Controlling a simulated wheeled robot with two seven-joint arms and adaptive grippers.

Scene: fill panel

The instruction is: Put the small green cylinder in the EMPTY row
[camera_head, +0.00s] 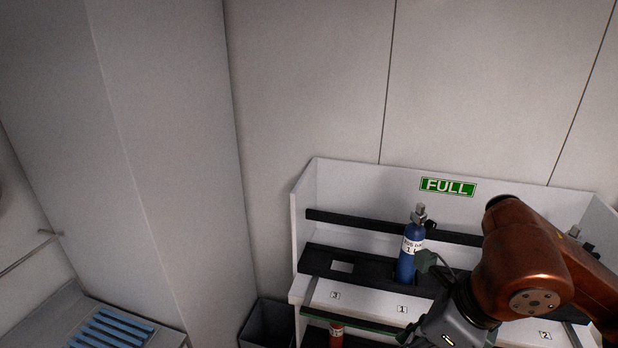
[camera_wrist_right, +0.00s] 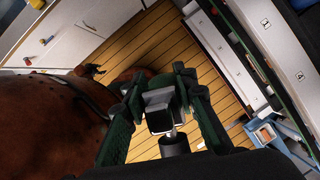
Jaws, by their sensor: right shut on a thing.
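No green cylinder can be made out in the head view. My right gripper (camera_head: 432,338) is low in front of the rack, partly cut off by the bottom edge. In the right wrist view my right gripper (camera_wrist_right: 160,82) is shut on a grey and black thing (camera_wrist_right: 160,112); only its end shows, and I cannot tell its body colour. The white rack (camera_head: 304,215) carries a green FULL sign (camera_head: 448,187) on its upper row. No EMPTY sign is visible; the lower row is mostly cut off. My left gripper is out of view.
A blue cylinder (camera_head: 407,262) stands upright in the upper row by label 1; an opening (camera_head: 342,267) beside it is empty. A red cylinder (camera_head: 336,334) shows below label 3. Another valve (camera_head: 574,232) is behind my arm. A grey bin (camera_head: 262,325) stands left.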

